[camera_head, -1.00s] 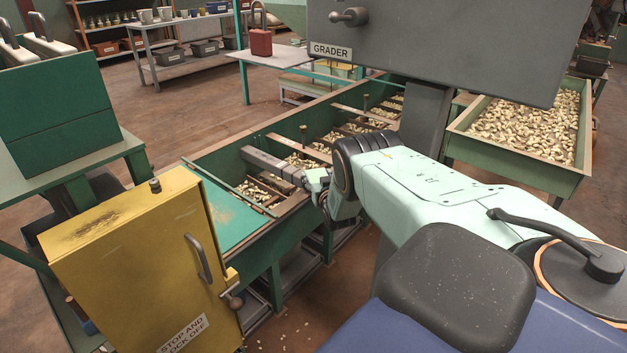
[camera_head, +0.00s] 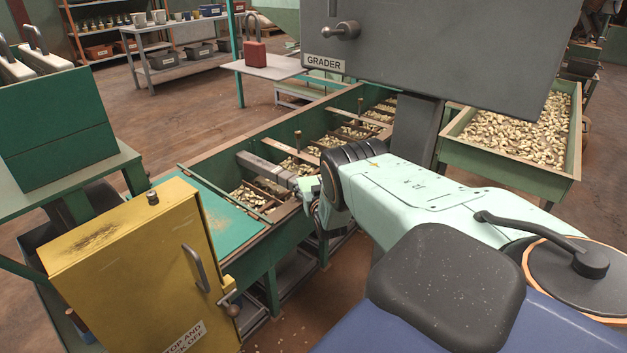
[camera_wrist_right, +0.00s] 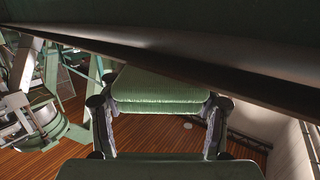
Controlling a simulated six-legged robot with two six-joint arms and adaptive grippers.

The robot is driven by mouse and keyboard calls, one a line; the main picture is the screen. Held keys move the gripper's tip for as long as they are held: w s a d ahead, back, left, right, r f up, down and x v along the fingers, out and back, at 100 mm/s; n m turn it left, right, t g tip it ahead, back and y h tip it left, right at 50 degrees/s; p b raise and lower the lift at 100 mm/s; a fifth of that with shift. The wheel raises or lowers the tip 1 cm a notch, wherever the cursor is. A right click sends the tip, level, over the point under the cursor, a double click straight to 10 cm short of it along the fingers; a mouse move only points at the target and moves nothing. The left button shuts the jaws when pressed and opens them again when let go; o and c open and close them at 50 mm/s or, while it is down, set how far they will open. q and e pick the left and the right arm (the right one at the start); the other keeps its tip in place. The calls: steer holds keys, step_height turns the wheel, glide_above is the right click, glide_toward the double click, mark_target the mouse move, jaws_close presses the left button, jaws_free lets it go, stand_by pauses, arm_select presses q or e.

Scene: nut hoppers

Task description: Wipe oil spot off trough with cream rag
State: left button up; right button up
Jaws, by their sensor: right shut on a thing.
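The long green trough (camera_head: 262,250) runs from the centre left toward the back, with nuts in its dividers. My right gripper (camera_head: 310,192) is at the trough's near side wall, partly hidden by my wrist. I cannot tell whether the rag touches the trough. I cannot make out the oil spot on it. My left gripper is out of view.
A yellow cabinet (camera_head: 130,270) with a dark smudge on top stands front left. The grey grader box (camera_head: 440,60) hangs above my right arm. A green nut bin (camera_head: 500,160) stands at right. A small table with a red padlock (camera_head: 256,55) is behind. Floor is open at back left.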

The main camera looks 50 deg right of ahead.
mark_target(291, 205)
steer(key=shift+s+a+f+p, duration=0.15)
steer(key=shift+a+p, duration=0.25)
steer(key=shift+a, duration=0.85)
steer(key=shift+s+a+f+p, duration=0.15)
steer(key=shift+a+p, duration=0.25)
steer(key=shift+a, duration=0.85)
steer(key=shift+s+a+r+p, duration=0.15)
steer(key=shift+a+p, duration=0.5)
steer(key=shift+a, duration=1.2)
steer(key=shift+d+r+p, duration=0.1)
steer(key=shift+r+p, duration=2.35)
steer(key=shift+r, duration=0.7)
steer(key=shift+r, duration=0.1)
step_height(291, 205, up, 3)
steer(key=shift+f+p, duration=0.1)
steer(key=shift+p, duration=1.05)
